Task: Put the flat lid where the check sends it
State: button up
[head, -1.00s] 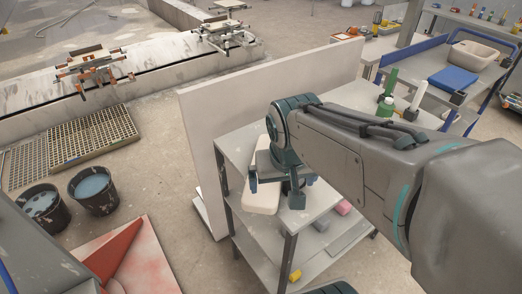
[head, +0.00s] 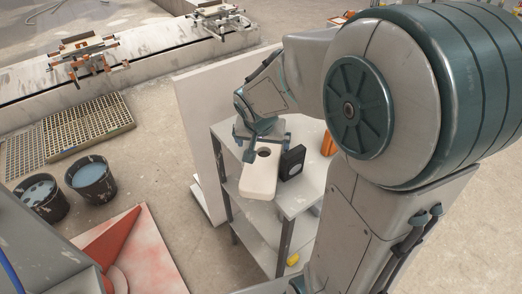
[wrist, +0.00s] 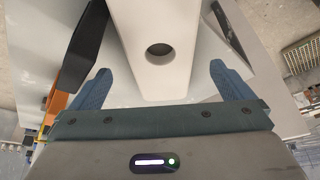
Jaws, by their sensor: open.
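A pale, flat, rounded slab with a round dark hole (head: 262,182) lies at the near left of the grey shelf table (head: 300,196). I cannot tell whether this slab is the flat lid; no other lid is clear. My gripper (head: 267,148) is just above the table, at the slab's far end by the hole. In the wrist view, the slab (wrist: 154,22) runs up from between the two blue fingers of my gripper (wrist: 159,75). The fingers are wide apart, one on each side, with gaps to the slab. Nothing is held.
A black upright block (head: 292,163) stands close right of the slab and shows in the wrist view (wrist: 80,45). An orange object (head: 327,144) is farther right. A pale partition (head: 196,130) borders the table's left. Two buckets (head: 91,181) stand on the floor at left.

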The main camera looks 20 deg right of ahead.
aim_at(264, 153)
jog(key=shift+x, duration=2.85)
jog(key=c, duration=1.3)
jog(key=shift+r, duration=0.1)
jog(key=shift+c, duration=1.1)
jog(key=shift+w+r, duration=0.1)
